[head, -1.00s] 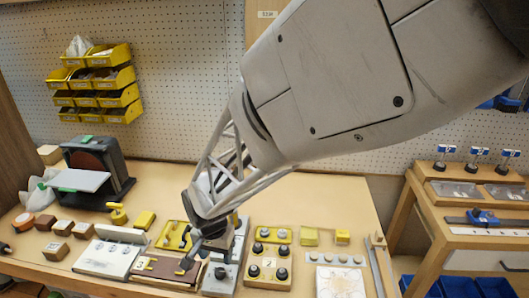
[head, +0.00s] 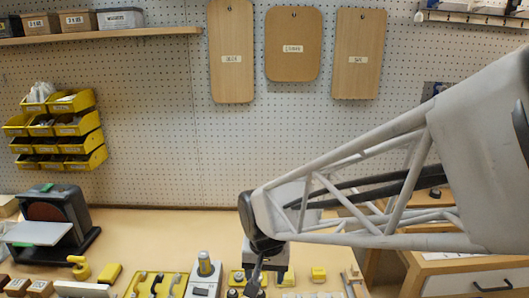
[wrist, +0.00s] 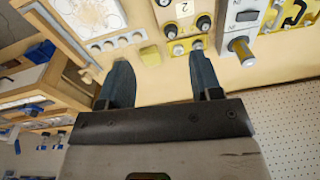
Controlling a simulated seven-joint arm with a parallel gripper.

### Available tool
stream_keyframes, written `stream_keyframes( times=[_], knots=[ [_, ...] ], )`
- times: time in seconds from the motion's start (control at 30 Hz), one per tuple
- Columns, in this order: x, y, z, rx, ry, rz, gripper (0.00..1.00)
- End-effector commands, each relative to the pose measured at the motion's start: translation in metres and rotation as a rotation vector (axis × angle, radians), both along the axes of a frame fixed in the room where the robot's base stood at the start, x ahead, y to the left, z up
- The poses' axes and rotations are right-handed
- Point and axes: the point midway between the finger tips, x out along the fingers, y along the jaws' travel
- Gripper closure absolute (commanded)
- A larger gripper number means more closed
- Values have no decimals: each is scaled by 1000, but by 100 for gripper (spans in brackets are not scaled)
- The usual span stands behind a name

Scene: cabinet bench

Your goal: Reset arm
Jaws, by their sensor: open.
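My gripper (wrist: 160,85) is open and empty in the wrist view, its two dark fingers spread wide apart. In the wrist view the bench (wrist: 160,85) lies beyond the fingers. A yellow block with black knobs (wrist: 190,45) is close to the right fingertip in that picture. A small yellow block (wrist: 151,56) shows between the fingers. I cannot tell the height of the fingers above the bench.
A grey switch box (head: 204,272) and a yellow tray (head: 155,285) stand left of my gripper. A disc sander (head: 55,222) is at the left. Yellow bins (head: 75,148) and wooden boards (head: 232,55) hang on the pegboard.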

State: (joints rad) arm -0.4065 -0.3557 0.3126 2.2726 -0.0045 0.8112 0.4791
Motion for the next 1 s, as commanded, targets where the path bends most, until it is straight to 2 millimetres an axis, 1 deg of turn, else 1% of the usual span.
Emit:
stream_keyframes(
  times=[0.03, 0.2, 0.47, 0.6, 0.8, 1.0],
  knots=[
    [-4, -14, 7, 2, -10, -3, 41],
    [-19, -53, 27, -1, -35, 5, 41],
    [-50, -108, 52, -12, -74, 16, 41],
    [-70, -134, 62, -21, -93, 23, 41],
    [-100, -164, 73, -38, -120, 32, 41],
    [-119, -180, 78, -51, -136, 39, 41]
  ],
)
